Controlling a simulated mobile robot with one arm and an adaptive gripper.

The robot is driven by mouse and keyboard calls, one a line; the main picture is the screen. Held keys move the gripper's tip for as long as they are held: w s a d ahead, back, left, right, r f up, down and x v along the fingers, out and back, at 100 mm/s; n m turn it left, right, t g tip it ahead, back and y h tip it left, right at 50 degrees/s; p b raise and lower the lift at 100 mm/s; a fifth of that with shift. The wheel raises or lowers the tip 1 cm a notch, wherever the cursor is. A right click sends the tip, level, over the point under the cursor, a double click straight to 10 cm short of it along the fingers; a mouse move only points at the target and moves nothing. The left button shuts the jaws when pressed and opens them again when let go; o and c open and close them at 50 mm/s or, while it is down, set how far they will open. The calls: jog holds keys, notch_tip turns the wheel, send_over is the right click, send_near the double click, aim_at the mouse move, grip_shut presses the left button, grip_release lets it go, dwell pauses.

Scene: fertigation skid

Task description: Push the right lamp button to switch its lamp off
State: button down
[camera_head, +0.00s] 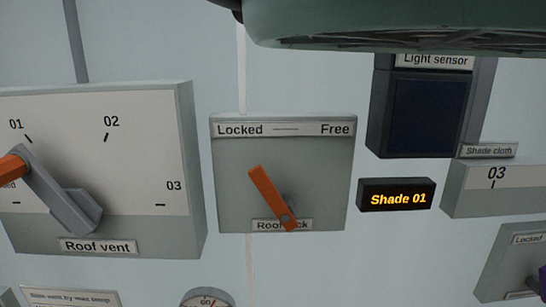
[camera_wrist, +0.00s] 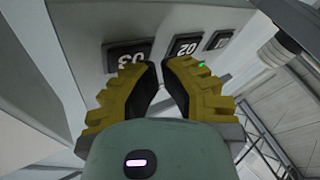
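No lamp button can be made out in the head view. In the wrist view, a tiny green glow (camera_wrist: 201,64) shows beside the tip of the right-hand finger; I cannot tell whether it is a lamp. My gripper (camera_wrist: 160,66) has yellow fingers with dark inner pads. Their tips are nearly together with nothing between them, so it looks shut and empty. Dark plates marked 03 (camera_wrist: 128,54) and 02 (camera_wrist: 186,47) appear upside down on a pale panel just past the fingertips. A third dark plate (camera_wrist: 220,39) is farther right. The fingers hide part of the panel.
In the head view, the wall carries a Roof vent dial (camera_head: 150,160) with an orange-tipped lever, a Locked/Free panel (camera_head: 230,180) with an orange handle (camera_head: 266,190), a light sensor (camera_head: 425,115) and a lit "Shade 01" display (camera_head: 397,196). A green part of my arm covers the upper right.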

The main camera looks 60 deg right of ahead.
jog(key=shift+s+a, duration=0.15)
jog(key=shift+a, duration=0.2)
jog(key=s+a+b, duration=0.2)
jog(key=a+b, duration=0.1)
jog(key=s+a+b, duration=0.1)
jog(key=shift+s+a, duration=0.25)
jog(key=shift+a, duration=0.15)
